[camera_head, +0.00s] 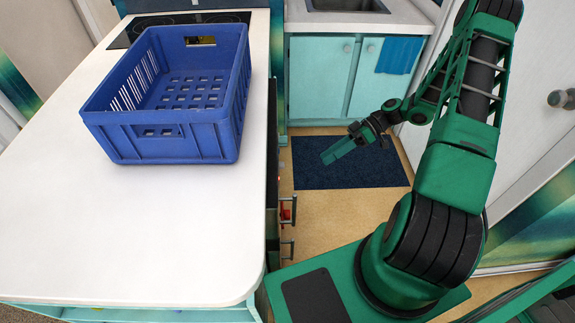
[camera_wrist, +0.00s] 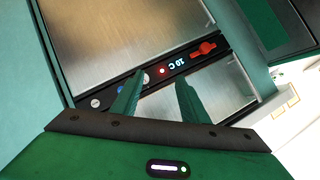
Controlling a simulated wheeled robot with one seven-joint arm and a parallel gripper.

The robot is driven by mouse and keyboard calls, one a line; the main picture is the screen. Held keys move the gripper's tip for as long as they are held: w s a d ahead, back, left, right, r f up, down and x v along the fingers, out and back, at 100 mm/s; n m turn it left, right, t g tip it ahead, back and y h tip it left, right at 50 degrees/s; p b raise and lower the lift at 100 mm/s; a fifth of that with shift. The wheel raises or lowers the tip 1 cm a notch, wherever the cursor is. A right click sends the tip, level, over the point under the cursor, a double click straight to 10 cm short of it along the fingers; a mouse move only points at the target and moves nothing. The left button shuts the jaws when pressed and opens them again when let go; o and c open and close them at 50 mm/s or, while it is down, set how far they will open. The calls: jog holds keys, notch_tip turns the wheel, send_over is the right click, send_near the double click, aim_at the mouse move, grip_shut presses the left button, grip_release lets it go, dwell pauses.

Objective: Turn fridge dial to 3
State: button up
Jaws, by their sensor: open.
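My gripper (camera_head: 345,149) is open and empty in the head view, over the aisle to the right of the white counter. In the wrist view, its two green fingers (camera_wrist: 160,79) stand apart in front of a dark control strip (camera_wrist: 180,67) between metal panels. A red pointer-shaped knob (camera_wrist: 203,48), apparently the fridge dial, sits on the strip beyond the right finger, apart from it in the picture. Beside the knob are a lit display (camera_wrist: 177,64), seemingly reading 10 C, and a red light (camera_wrist: 162,71). I cannot read any dial numbers.
A blue crate (camera_head: 185,144) stands on the white counter (camera_head: 150,235). Handles (camera_head: 288,249) stick out from the counter's aisle side. A dark blue mat (camera_head: 310,176) lies on the aisle floor before teal cabinets (camera_head: 320,75). A white door (camera_head: 525,130) is at right.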

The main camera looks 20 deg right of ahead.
notch_tip(320, 180, down, 5)
jog(key=w+a+n+t+y, duration=0.2)
jog(key=t+y, duration=0.1)
jog(key=y, duration=0.1)
jog(key=t+y, duration=0.1)
jog(key=t, duration=0.1)
send_near(281, 166)
jog(key=w+f+x, duration=0.1)
jog(key=x, duration=0.5)
jog(key=shift+w+a, duration=0.2)
jog(key=shift+a, duration=0.05)
grip_shut()
